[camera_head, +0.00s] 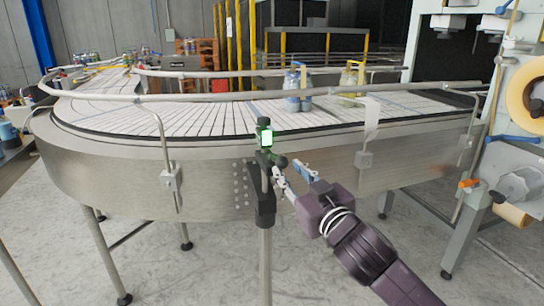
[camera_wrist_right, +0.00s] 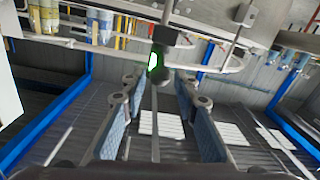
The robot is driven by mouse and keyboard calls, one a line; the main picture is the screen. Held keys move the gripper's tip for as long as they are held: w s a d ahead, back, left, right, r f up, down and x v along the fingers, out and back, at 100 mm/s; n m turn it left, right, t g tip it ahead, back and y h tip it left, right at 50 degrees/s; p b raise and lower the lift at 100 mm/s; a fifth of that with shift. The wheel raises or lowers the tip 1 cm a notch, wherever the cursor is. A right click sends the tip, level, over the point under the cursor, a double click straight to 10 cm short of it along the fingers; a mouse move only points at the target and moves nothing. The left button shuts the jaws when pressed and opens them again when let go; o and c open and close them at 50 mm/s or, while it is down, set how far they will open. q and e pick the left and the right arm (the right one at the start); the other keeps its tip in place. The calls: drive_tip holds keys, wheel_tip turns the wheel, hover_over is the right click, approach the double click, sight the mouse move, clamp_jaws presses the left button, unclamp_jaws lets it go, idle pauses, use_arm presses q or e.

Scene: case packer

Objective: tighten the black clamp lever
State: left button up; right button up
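A black clamp (camera_head: 267,160) sits on an upright post beside the conveyor's front wall, below a small sensor with a lit green face (camera_head: 266,137). A short dark knob-like part, which looks like the clamp lever (camera_head: 281,161), sticks out to its right. My right gripper (camera_head: 287,172) comes in from the lower right, its fingertips close to the lever. In the right wrist view, my right gripper (camera_wrist_right: 159,88) is open, with blue-padded fingers apart. The dark clamp parts and the green-lit sensor (camera_wrist_right: 154,62) show between and just beyond the tips. Contact cannot be told. My left gripper is not in view.
The curved conveyor (camera_head: 210,180) with metal guide rails fills the middle. Bottles (camera_head: 298,88) stand on its belt behind the sensor. A machine with a yellow tape roll (camera_head: 526,88) stands at the right. The floor (camera_head: 200,275) in front is clear around the post.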

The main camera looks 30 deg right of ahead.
sight(275, 156)
drive_tip(key=w, duration=0.4)
drive_tip(key=w+d+p, duration=0.1)
drive_tip(key=w, duration=0.3)
drive_tip(key=w+d+p, duration=0.1)
drive_tip(key=w, duration=0.3)
drive_tip(key=shift+d+f, duration=0.1)
drive_tip(key=shift+c, duration=0.2)
clamp_jaws()
